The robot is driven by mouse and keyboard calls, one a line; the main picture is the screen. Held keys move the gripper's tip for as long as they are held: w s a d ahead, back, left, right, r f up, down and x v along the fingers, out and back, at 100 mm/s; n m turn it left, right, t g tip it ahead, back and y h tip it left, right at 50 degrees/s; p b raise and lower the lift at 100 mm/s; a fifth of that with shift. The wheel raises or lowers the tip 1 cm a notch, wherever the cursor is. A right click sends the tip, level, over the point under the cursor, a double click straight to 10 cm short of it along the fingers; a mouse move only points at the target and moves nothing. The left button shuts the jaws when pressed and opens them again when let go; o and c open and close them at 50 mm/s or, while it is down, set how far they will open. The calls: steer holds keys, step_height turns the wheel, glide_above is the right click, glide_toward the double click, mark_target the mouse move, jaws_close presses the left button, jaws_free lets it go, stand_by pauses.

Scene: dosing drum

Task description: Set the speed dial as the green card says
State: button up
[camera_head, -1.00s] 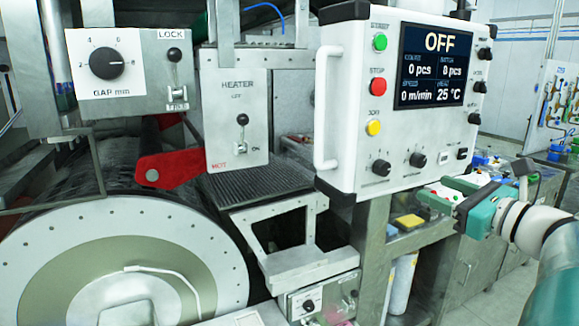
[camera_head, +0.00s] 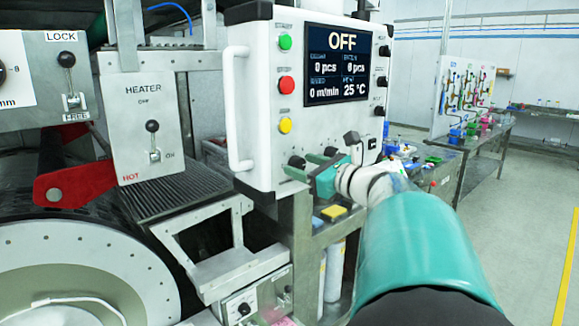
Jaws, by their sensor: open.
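The white control panel (camera_head: 262,125) stands in the middle, its screen (camera_head: 337,62) reading OFF, 0 m/min and 25 °C. Two black dials sit low on its face: a left one (camera_head: 297,162) and a right one (camera_head: 330,151), partly hidden by my gripper. Their labels are too small to read, so I cannot tell which is the speed dial. My gripper (camera_head: 299,166) is open, its green fingers pointing left at the panel's lower part, close to the left dial. Whether they touch it I cannot tell. I cannot make out a green card.
Green, red and yellow buttons (camera_head: 285,84) run down the panel beside a white handle (camera_head: 235,110). Left are the heater lever box (camera_head: 145,125), a red arm (camera_head: 75,187) and the big drum (camera_head: 85,265). A bench (camera_head: 480,150) stands behind on the right; floor there is clear.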

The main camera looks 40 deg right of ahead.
steer(key=shift+c, duration=0.4)
steer(key=c, duration=0.9)
